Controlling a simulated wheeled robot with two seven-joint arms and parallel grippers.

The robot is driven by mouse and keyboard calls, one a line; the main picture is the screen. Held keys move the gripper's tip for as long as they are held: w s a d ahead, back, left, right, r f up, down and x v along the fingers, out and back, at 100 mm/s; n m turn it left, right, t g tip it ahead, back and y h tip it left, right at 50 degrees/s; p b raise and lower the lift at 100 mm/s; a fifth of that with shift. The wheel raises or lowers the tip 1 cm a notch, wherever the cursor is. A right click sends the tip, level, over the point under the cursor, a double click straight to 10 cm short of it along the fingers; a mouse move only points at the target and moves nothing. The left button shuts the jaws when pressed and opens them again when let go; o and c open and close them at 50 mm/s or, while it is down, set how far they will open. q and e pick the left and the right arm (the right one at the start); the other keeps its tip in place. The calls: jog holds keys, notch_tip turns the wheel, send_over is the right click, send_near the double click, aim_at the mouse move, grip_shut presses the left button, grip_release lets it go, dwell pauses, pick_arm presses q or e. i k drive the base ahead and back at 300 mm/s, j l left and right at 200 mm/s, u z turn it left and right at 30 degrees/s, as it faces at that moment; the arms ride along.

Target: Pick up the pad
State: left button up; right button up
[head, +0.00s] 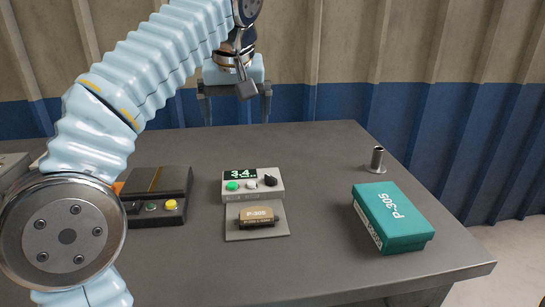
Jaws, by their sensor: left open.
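The pad (258,217) is a small brown block with dark ends, marked P-305. It lies on the grey plate (243,234) of a small weighing device (237,196) whose display reads about 3.4. My left gripper (236,112) is open and empty. Its two fingers point down, and it shows above and beyond the device, near the table's far edge, apart from the pad. My right gripper is not in view.
A teal box (392,217) marked P-305 lies on the right of the grey table (320,250). A metal cylinder (377,160) stands behind it. A dark device (158,193) with a yellow button sits on the left, partly behind my arm. The front middle is clear.

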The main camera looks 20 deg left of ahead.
aim_at(255, 216)
jog(key=k, duration=1.5)
